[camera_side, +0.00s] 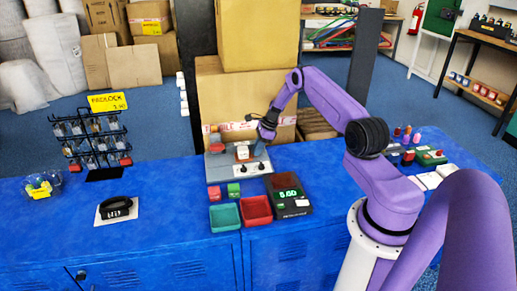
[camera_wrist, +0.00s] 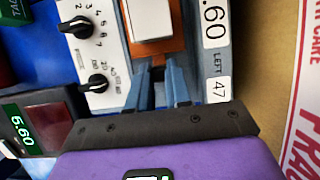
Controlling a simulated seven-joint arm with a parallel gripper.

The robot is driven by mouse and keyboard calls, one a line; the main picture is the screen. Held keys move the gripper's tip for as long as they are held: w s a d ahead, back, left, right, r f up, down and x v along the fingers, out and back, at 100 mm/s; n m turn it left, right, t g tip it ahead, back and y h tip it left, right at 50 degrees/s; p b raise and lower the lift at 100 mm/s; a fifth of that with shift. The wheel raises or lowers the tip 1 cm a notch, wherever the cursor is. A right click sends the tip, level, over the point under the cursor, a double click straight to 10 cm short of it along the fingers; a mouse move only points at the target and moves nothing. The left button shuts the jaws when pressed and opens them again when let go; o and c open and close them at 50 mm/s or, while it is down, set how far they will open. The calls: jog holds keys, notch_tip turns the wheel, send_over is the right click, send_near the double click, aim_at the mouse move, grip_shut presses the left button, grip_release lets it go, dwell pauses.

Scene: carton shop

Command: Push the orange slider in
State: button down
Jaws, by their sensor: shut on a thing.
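The orange slider (camera_side: 243,153) sits on a grey panel unit (camera_side: 222,172) on the blue bench, with a white block (camera_side: 242,151) on top. In the wrist view, the orange slider (camera_wrist: 160,48) shows around the white block (camera_wrist: 151,18) at top centre. My gripper (camera_side: 262,147) is low at the unit's right side, beside the slider. In the wrist view, my gripper (camera_wrist: 157,82) has its two blue-grey fingers on either side of a small dark part at the slider's near edge. It is shut on that part. The exact contact is partly hidden by the fingers.
Two black knobs (camera_wrist: 75,26) are close beside the slider. Green tray (camera_side: 225,217), red tray (camera_side: 257,210) and a digital display box (camera_side: 289,195) stand in front. Cartons (camera_side: 240,95) rise behind. A padlock rack (camera_side: 92,140) is at left.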

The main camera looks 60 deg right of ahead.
jog(key=w+a, duration=0.8)
jog(key=c, duration=1)
grip_release()
jog(key=shift+c, duration=0.2)
jog(key=shift+s+d+r, duration=0.15)
jog(key=shift+d+r, duration=0.05)
jog(key=shift+r, duration=0.2)
jog(key=v, duration=1.6)
jog(key=shift+r, duration=0.25)
